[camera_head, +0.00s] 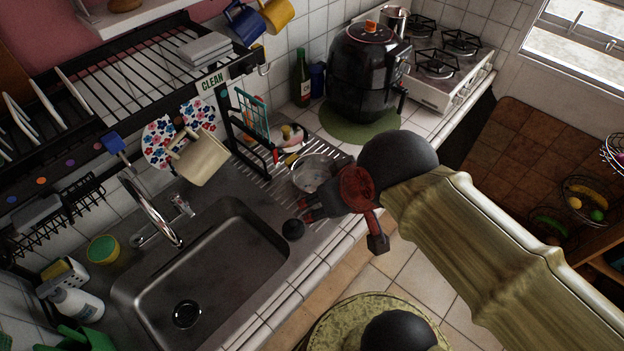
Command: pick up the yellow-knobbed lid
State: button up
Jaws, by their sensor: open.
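My gripper (308,207) reaches in from the right, low over the counter between the sink and the drainboard. It is open, and I see nothing held in it. A round, clear or shiny lid-like thing (311,174) lies on the drainboard just beyond the gripper, partly hidden by my wrist. A small yellow thing (291,158) is at its far left edge; I cannot tell whether it is a knob.
The steel sink (250,212) is empty, at lower left. A black dish rack (240,66) hangs above it, with a cream mug (200,158) below. A large black pot-like appliance (362,80) with an orange-topped lid stands behind, beside a gas stove (450,62).

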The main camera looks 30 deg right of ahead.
aim_at(287, 138)
jog(key=i+l, duration=0.1)
jog(key=l, duration=0.35)
jog(key=i+l, duration=0.15)
jog(key=l, duration=0.25)
jog(key=i+l+z, duration=0.1)
jog(key=l, duration=0.35)
jog(key=i+l, duration=0.15)
jog(key=l, duration=0.3)
